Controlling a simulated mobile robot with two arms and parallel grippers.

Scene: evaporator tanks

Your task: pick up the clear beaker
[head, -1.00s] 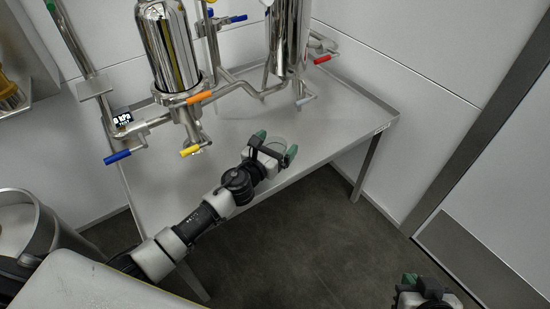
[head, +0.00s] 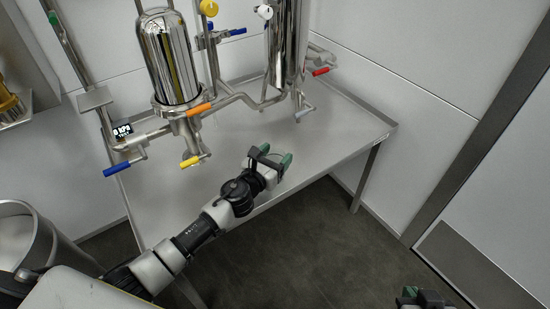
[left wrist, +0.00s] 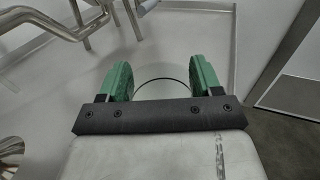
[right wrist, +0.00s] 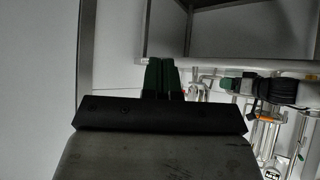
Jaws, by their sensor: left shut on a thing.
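The clear beaker (left wrist: 162,88) shows in the left wrist view as a thin curved rim and see-through body between two green fingers. My left gripper (left wrist: 161,80) is shut on it, one finger at each side. In the head view, my left gripper (head: 275,155) is over the front right part of the steel table (head: 330,135). The beaker is hardly visible there, and I cannot tell whether its base touches the table. My right gripper (right wrist: 162,76) is shut and empty in its wrist view. In the head view, my right gripper (head: 424,294) shows at the bottom edge, away from the table.
Steel tanks (head: 170,60) with pipes stand at the back of the table. Coloured handles, including a yellow one (head: 190,162) and a blue one (head: 118,168), stick out left of my left gripper. The table's right part is clear.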

